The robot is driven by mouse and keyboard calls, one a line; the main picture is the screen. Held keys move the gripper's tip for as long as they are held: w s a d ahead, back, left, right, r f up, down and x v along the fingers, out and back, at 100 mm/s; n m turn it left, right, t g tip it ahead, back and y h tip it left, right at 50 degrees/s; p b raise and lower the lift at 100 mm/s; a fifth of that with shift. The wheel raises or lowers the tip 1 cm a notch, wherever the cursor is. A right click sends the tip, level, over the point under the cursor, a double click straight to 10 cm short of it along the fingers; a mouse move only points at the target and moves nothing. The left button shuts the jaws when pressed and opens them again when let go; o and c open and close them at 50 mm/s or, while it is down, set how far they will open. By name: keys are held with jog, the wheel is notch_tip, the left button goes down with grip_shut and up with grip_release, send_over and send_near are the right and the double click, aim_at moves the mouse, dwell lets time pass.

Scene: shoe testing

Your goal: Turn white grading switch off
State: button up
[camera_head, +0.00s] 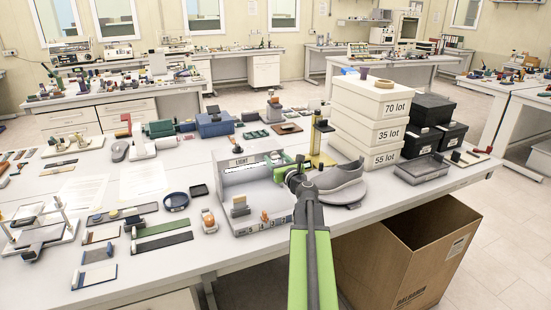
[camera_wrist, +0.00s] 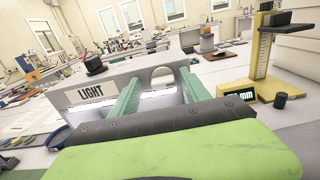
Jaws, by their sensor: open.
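The grey-white box labelled LIGHT (camera_head: 238,163) stands on the front table. Its numbered front edge (camera_head: 264,224) faces me. In the wrist view the LIGHT panel (camera_wrist: 110,92) lies ahead of and partly behind my fingers. A small black piece (camera_wrist: 95,65) sits on the panel's top edge; it also shows in the head view (camera_head: 237,150). I cannot tell whether it is the white grading switch, or whether a switch is on or off. My gripper (camera_wrist: 158,82) is open and empty, with its two green fingers spread at the box. In the head view my wrist hides the box's right side.
White lot boxes (camera_head: 365,130) are stacked to the right. A cardboard box (camera_head: 400,255) stands below the front edge. Small blocks and strips lie to the left.

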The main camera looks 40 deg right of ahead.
jog(key=shift+d, duration=0.1)
jog(key=shift+s+d, duration=0.1)
grip_shut()
jog(key=shift+d, duration=0.1)
